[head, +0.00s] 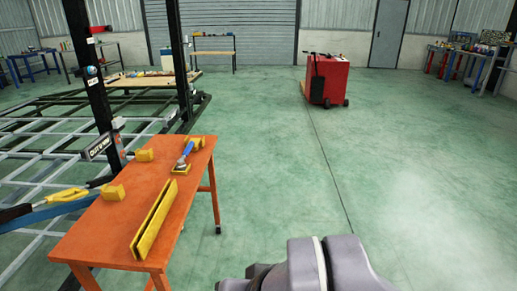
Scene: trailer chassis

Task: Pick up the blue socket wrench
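A blue tool (186,150), which looks like the blue socket wrench, lies on the far part of the orange table (110,225). Its blue part slants between a yellow piece at its far end and a small dark and yellow piece at its near end. It is too small to make out its exact shape. Grey rounded links of my arm show at the bottom middle, to the right of the table and well apart from the tool. My gripper's fingers are not visible.
A long yellow channel (154,218) and yellow blocks (113,192) lie on the table. A dark post (95,90) and the trailer frame (45,150) stand left. A red cart (328,79) stands at the back. The green floor (400,160) to the right is clear.

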